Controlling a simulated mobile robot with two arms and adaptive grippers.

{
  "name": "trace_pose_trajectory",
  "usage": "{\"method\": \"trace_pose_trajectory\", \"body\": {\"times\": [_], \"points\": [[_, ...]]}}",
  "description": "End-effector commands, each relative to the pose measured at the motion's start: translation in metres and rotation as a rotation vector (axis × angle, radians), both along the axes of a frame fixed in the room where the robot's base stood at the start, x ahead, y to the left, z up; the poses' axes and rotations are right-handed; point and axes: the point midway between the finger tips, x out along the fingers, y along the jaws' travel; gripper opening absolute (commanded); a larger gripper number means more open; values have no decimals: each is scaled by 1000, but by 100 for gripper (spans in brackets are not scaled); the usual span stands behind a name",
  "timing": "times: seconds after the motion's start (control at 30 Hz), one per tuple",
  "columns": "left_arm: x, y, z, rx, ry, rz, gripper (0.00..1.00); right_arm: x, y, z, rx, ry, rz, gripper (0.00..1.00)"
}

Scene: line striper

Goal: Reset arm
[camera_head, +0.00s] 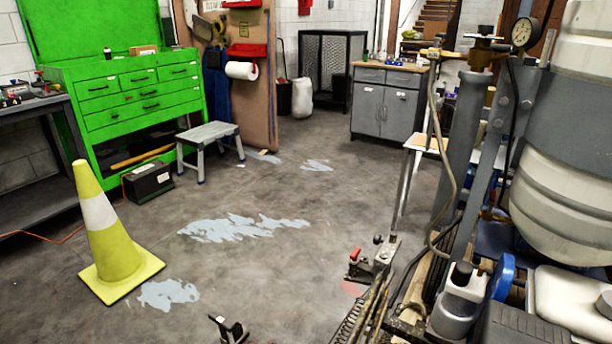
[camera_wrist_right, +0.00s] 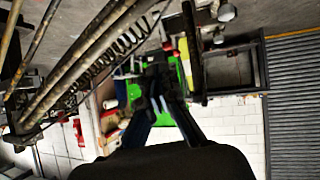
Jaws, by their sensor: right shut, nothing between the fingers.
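My right gripper (camera_head: 229,328) shows as a small black shape at the bottom edge of the head view. It is over the grey floor, left of the line striper (camera_head: 472,140), and apart from it. In the right wrist view its dark fingers (camera_wrist_right: 156,100) are together with nothing between them. That view is upside down, with the striper's rods and coil spring (camera_wrist_right: 105,62) close at its left side. My left gripper is not in view.
A yellow cone (camera_head: 98,215) stands on the floor at left. A green tool cabinet (camera_head: 130,90), a grey step stool (camera_head: 208,135) and a black battery box (camera_head: 148,181) are behind it. A grey workbench (camera_head: 385,105) stands at the back. The middle floor is clear, with pale paint patches.

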Motion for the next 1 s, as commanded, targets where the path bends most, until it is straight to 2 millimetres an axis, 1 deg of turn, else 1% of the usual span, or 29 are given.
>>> {"method": "trace_pose_trajectory", "body": {"times": [0.03,0.07,0.17,0.2,0.27,0.3,0.37,0.4,0.47,0.5,0.57,0.6,0.73,0.77,0.8,0.93,1.0], "points": [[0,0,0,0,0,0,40,-1,-7,-16,-12,34,-44,0],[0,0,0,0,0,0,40,-1,-13,-27,-22,56,-78,0],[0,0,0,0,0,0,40,-12,-44,-75,-75,165,-213,0],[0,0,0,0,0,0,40,-23,-59,-96,-99,220,-268,0],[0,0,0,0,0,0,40,-42,-79,-127,-134,300,-342,0],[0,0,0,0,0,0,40,-57,-91,-144,-156,353,-385,0],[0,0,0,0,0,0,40,-80,-106,-167,-185,423,-438,0],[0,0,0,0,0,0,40,-95,-115,-181,-203,469,-468,0],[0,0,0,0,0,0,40,-117,-126,-197,-227,526,-505,0],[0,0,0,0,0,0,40,-133,-132,-207,-241,565,-527,0],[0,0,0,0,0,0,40,-154,-140,-220,-260,617,-556,0],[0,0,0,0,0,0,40,-168,-144,-227,-271,652,-574,0],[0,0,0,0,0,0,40,-216,-156,-248,-307,759,-625,0],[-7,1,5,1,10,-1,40,-217,-158,-241,-311,756,-621,0],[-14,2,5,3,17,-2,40,-222,-159,-240,-314,758,-617,0],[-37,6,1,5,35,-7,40,-245,-162,-244,-323,773,-611,0],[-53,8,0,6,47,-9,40,-260,-164,-245,-329,783,-606,0]]}}
